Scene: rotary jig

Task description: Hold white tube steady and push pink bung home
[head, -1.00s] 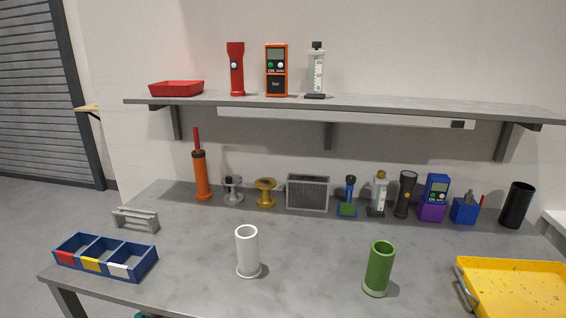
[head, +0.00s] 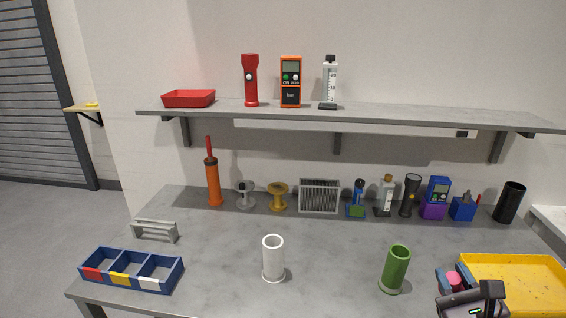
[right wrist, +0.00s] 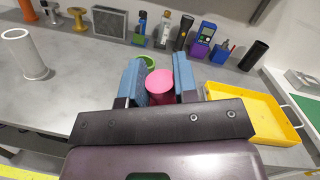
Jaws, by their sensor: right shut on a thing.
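The white tube (head: 273,258) stands upright on the grey bench, open at the top, with nothing touching it. It also shows at the left of the right wrist view (right wrist: 24,54). The bung (head: 454,280) is partly hidden by the gripper in the head view. My left gripper is not in view.
A green tube (head: 395,268) stands between the white tube and the yellow tray (head: 515,268). A blue three-compartment bin (head: 130,270) is at the left. Several tools line the bench's back below a shelf (head: 340,115). The bench around the white tube is clear.

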